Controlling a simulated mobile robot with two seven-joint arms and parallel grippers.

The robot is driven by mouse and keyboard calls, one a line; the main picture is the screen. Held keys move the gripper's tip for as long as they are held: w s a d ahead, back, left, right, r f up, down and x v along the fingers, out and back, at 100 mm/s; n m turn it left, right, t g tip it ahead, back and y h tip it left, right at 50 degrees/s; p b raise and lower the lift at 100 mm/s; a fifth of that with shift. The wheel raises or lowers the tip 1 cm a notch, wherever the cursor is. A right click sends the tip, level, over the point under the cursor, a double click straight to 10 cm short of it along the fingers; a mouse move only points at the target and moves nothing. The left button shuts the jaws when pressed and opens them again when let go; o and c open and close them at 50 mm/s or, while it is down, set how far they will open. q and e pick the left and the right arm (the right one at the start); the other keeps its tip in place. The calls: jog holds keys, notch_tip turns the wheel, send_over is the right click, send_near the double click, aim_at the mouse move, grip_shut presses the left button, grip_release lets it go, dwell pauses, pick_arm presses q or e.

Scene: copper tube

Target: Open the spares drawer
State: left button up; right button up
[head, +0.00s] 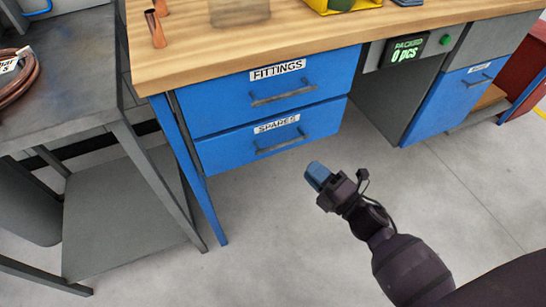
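The spares drawer (230,147) is the lower blue drawer under the wooden workbench, in the middle of the head view. It carries a white SPARES label and a dark bar handle (281,142). It appears closed, its front in line with the drawer above. My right gripper (316,172) is in front of the drawer, right of and below the handle in the picture, and apart from it. Its blue fingertips point toward the drawer; whether they are parted is too small to tell. It holds nothing that I can see. My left gripper is out of view.
The blue fittings drawer (225,105) sits directly above. The wooden benchtop (200,58) bears copper pieces (155,28) and a yellow bin (345,5). A grey table (70,110) with copper coil stands at left. A blue cabinet (440,105) is at right. Floor before the drawers is clear.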

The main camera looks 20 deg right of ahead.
aim_at(281, 144)
jog(key=b+x, duration=0.1)
jog(key=x, duration=1)
jog(key=shift+s+a, duration=0.1)
jog(key=shift+a, duration=0.05)
jog(key=shift+c, duration=0.4)
grip_shut()
